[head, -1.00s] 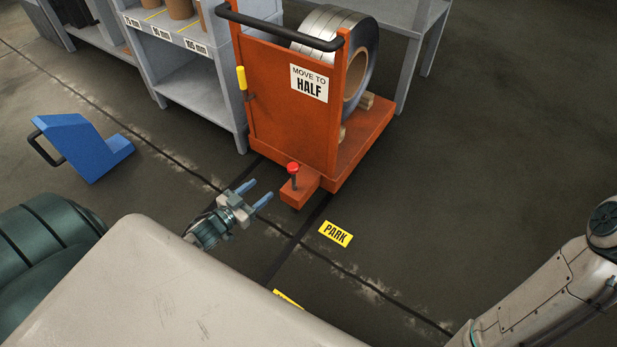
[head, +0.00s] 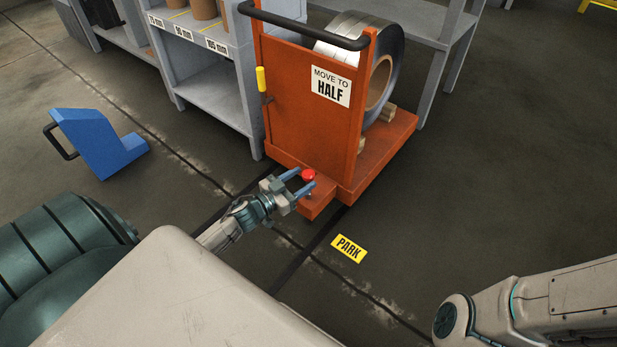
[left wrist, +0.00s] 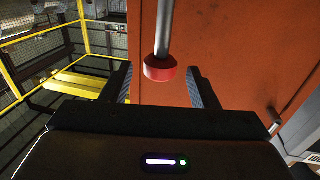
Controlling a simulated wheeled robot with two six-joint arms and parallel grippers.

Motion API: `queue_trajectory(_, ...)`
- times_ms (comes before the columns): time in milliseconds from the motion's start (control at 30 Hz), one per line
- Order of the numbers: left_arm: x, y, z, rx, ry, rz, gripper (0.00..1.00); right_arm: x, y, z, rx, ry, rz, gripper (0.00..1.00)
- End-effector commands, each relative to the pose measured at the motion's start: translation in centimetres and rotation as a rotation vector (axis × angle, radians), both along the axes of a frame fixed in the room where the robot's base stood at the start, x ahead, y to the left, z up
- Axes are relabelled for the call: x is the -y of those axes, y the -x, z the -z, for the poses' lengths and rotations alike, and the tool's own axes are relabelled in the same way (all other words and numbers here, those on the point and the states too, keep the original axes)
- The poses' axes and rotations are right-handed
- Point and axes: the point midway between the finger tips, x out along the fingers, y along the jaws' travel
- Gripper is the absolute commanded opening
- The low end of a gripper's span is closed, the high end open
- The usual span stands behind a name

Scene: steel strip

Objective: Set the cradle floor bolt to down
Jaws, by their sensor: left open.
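The orange cradle cart (head: 305,110) carries a steel coil (head: 385,60) and a sign reading "MOVE TO HALF" (head: 331,86). Its floor bolt has a red knob (head: 309,174) above a small orange block (head: 318,202) at the cart's near edge. My left gripper (head: 303,181) is open, with its fingers at the knob. In the left wrist view the red knob (left wrist: 160,69) on its grey rod (left wrist: 163,30) appears between the two open fingers, with a gap on each side. The rod is mostly hidden in the head view. My right gripper is out of view.
A yellow "PARK" label (head: 348,248) lies on the floor right of the bolt. A grey shelf (head: 210,80) stands left of the cart and a blue wedge-shaped object (head: 97,142) farther left. A yellow-gripped lever (head: 261,80) is on the cart's panel. Floor to the right is clear.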

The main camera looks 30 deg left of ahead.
Motion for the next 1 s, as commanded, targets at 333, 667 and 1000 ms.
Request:
queue_trajectory(333,0.9,-3.1,0.1,-0.001,0.001,-0.001,0.54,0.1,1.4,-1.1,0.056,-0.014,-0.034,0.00)
queue_trajectory(667,0.9,-3.2,0.0,-0.002,0.000,-0.001,0.44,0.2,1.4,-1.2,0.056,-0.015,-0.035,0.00)
queue_trajectory(1000,0.9,-3.2,0.2,-0.002,0.000,-0.001,0.00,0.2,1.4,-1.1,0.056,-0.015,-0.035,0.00)
